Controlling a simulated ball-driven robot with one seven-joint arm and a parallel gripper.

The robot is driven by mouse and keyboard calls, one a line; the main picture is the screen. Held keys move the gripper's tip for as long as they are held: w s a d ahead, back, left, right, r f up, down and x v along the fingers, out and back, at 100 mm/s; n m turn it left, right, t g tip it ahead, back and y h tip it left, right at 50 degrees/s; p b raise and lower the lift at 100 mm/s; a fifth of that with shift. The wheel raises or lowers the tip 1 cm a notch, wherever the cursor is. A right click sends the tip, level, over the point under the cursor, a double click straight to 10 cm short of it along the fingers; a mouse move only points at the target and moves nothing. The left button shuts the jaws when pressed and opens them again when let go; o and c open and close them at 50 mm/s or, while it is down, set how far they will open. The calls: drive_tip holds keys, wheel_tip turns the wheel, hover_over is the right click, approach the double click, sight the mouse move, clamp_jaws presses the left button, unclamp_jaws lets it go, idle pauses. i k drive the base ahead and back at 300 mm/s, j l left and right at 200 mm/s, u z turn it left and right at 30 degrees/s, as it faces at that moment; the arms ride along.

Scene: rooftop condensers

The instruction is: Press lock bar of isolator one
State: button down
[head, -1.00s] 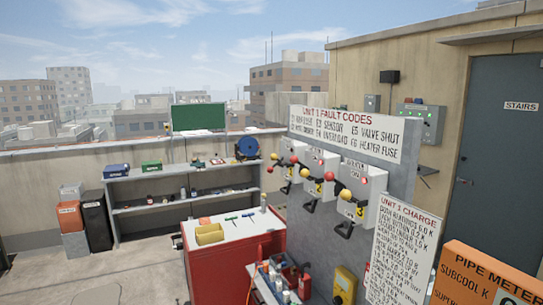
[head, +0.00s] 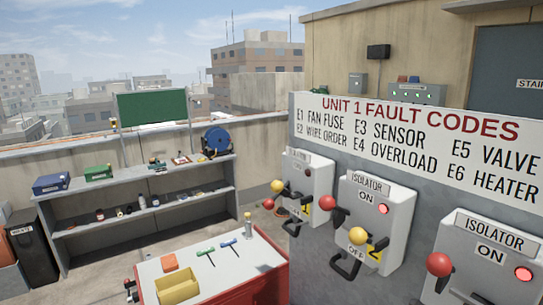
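Three pale isolator boxes hang on a grey panel, each with a red lamp. The middle isolator (head: 400,200) is tagged 2, with a red ball (head: 330,202), a yellow ball (head: 358,236) and a black handle (head: 345,266). The right isolator (head: 455,240) reads ON and is cut off below; its red ball (head: 439,264) shows. My gripper is not in view.
A fault code sign (head: 405,140) spans the panel above the boxes. A red cabinet (head: 265,275) with a yellow tray (head: 177,288) and tools stands left of the panel. Shelves (head: 140,182) line the parapet. Floor between shelves and cabinet looks clear.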

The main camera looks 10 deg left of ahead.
sight(277, 187)
drive_tip(key=i+j+z, duration=0.1)
drive_tip(key=i+j, duration=0.25)
drive_tip(key=i+j+z, duration=0.1)
drive_tip(key=i+j, duration=0.25)
drive_tip(key=i+j+z, duration=0.15)
drive_tip(key=i+j, duration=0.2)
drive_tip(key=j, duration=0.15)
drive_tip(key=i+j+z, duration=0.1)
drive_tip(key=i+j, duration=0.2)
drive_tip(key=j, duration=0.2)
drive_tip(key=i+j+z, duration=0.1)
drive_tip(key=i+j, duration=0.15)
drive_tip(key=j, duration=0.25)
